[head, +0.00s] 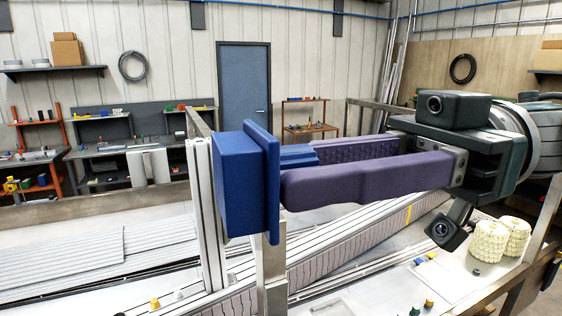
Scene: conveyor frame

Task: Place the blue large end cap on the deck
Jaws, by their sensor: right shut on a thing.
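The blue large end cap (235,190) is in the middle of the head view, a box-shaped block with a wide flat flange. My right gripper (300,170) comes in from the right, with two long purple fingers. It is shut on a blue stem behind the flange, which lies between the fingers. The cap is held up sideways, its block facing left, in front of an upright aluminium profile. I cannot tell whether it touches that profile. A pale flat surface, which looks like the deck (400,291), lies below right. My left gripper is not in view.
An upright aluminium profile (203,215) and a metal post (272,270) stand close to the cap. Long conveyor rails run below. Cream rollers (488,242) and several small coloured parts lie at the right. Workbenches and a blue door (243,85) are far behind.

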